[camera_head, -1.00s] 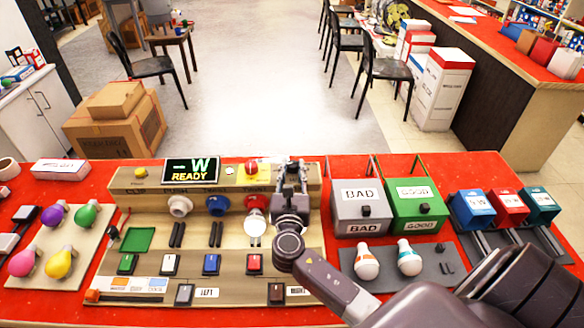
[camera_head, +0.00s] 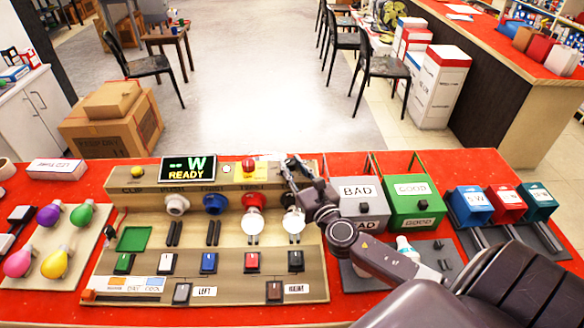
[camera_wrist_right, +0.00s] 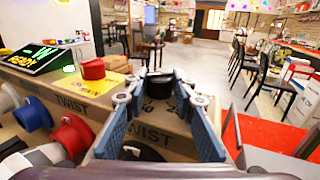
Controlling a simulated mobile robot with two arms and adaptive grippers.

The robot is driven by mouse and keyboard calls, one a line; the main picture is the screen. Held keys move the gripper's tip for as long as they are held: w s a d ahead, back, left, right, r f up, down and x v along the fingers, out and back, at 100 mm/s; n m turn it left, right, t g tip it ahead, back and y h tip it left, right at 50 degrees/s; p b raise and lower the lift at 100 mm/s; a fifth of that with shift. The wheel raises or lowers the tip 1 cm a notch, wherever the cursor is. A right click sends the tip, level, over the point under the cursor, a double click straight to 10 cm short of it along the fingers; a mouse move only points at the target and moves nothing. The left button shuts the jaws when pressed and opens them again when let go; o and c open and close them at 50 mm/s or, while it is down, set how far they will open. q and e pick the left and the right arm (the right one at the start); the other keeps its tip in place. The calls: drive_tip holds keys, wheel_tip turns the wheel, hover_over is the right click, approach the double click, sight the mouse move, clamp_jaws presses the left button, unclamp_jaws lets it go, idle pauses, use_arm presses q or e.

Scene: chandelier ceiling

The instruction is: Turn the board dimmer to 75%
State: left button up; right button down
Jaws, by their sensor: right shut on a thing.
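The board (camera_head: 150,188) lies on the red table, with a raised back strip. The dimmer is a small dark knob (camera_wrist_right: 159,88) at the strip's right end, on a pale face marked with numbers, of which 50 is readable. In the right wrist view the fingers (camera_wrist_right: 158,78) close around the knob from both sides. The knob's pointer is not readable. A display (camera_head: 188,170) reads "--W READY". My left gripper is not in view.
A red button (camera_head: 248,164) on yellow is left of the gripper. Bulbs (camera_head: 253,222) (camera_head: 293,222) hang from the two right sockets, close below it. Grey BAD (camera_head: 361,192) and green GOOD (camera_head: 412,190) bins stand to the right.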

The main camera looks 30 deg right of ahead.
drive_tip(key=c, duration=1.6)
unclamp_jaws()
drive_tip(key=s, duration=0.4)
drive_tip(key=s+a, duration=0.1)
drive_tip(key=s, duration=0.3)
drive_tip(key=s+a, duration=0.1)
drive_tip(key=s, duration=0.3)
